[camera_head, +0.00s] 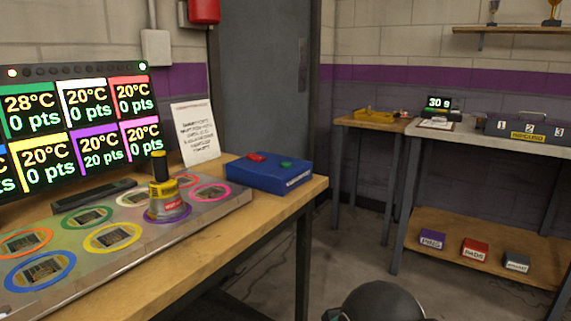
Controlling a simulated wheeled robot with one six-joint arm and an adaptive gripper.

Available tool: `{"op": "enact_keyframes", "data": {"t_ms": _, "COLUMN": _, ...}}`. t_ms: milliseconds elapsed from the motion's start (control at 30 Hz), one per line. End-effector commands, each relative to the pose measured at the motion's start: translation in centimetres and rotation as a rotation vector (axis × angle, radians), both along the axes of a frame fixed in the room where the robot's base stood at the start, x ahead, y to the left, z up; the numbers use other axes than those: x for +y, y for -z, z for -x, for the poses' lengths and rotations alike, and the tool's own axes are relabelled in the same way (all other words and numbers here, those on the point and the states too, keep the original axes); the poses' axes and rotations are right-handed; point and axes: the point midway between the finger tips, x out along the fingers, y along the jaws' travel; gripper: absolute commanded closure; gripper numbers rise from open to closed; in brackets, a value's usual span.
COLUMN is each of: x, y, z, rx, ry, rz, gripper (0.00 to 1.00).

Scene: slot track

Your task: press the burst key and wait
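A blue box (268,174) sits on the right end of the near wooden bench. It has a red key (256,157) and a green key (286,164) on top. I cannot read which one is the burst key; the label on the box's front is too small. My gripper is not in view. A dark rounded part, which seems to be mine, shows at the bottom edge, apart from the box.
A grey panel (125,243) with several coloured rings lies on the near bench (243,225). A yellow device with a black handle (165,195) stands on a purple ring. A screen (75,125) stands behind. Floor between the benches is clear.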

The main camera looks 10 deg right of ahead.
Motion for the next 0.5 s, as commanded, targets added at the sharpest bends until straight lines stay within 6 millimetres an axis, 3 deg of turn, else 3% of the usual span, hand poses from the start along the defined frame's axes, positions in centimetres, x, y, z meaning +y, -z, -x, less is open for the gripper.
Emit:
{"op": "enact_keyframes", "data": {"t_ms": 133, "x": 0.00, "y": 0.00, "z": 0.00, "rx": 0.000, "ry": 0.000, "rz": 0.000, "gripper": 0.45}}
{"op": "enact_keyframes", "data": {"t_ms": 300, "x": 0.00, "y": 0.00, "z": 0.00, "rx": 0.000, "ry": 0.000, "rz": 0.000, "gripper": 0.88}}
{"op": "enact_keyframes", "data": {"t_ms": 367, "x": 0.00, "y": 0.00, "z": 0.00, "rx": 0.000, "ry": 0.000, "rz": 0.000, "gripper": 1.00}}
{"op": "enact_keyframes", "data": {"t_ms": 500, "x": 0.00, "y": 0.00, "z": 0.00, "rx": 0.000, "ry": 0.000, "rz": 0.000, "gripper": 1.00}}
